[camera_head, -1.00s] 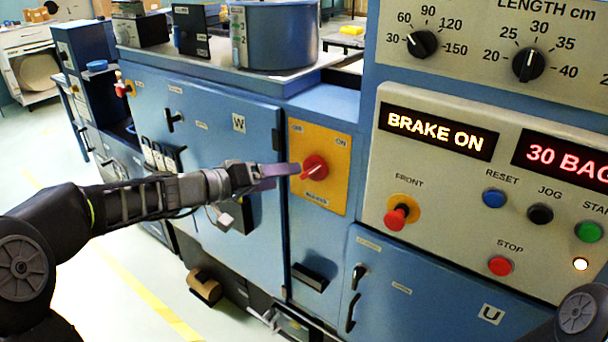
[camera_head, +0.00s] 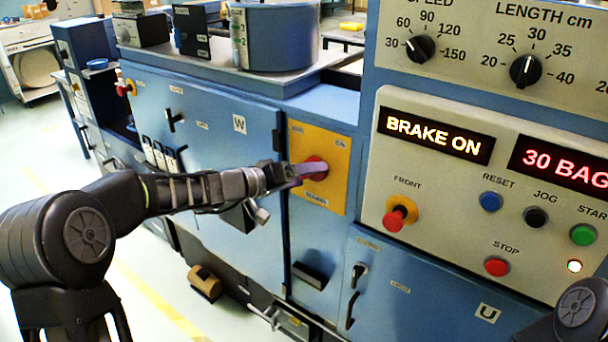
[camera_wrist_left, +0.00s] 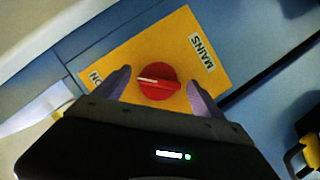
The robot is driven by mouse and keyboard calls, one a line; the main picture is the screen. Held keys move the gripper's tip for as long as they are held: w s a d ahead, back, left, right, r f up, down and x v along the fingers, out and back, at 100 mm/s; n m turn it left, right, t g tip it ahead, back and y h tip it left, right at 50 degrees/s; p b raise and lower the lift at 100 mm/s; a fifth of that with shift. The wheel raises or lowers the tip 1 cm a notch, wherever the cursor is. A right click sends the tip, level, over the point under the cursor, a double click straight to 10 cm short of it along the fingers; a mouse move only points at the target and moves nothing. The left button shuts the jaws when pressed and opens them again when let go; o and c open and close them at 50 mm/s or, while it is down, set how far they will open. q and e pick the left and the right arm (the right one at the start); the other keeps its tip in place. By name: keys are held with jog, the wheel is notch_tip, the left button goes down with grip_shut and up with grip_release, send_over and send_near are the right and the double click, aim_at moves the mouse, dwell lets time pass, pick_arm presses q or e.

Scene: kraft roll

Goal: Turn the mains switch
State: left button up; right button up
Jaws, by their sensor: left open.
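The mains switch is a red round knob (camera_head: 315,169) on a yellow plate (camera_head: 327,137) on the front of the blue machine. In the left wrist view the red knob (camera_wrist_left: 158,81) has a raised grip with a white mark, and the yellow plate (camera_wrist_left: 185,38) carries a MAINS label. My left gripper (camera_head: 308,170) is at the knob and hides part of it in the head view. In the wrist view its open fingers (camera_wrist_left: 158,88) stand on either side of the knob; I cannot tell whether they touch it. My right gripper is not in view.
Right of the switch is a control panel (camera_head: 455,225) with a red FRONT stop (camera_head: 399,216), RESET, JOG, START and STOP buttons and a lit BRAKE ON display (camera_head: 435,134). A blue cabinet door W (camera_head: 210,130) is at left. A brown roll (camera_head: 205,283) is low down.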

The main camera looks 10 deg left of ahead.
pick_arm(q)
jog(key=c, duration=1.4)
jog(key=shift+o, duration=0.2)
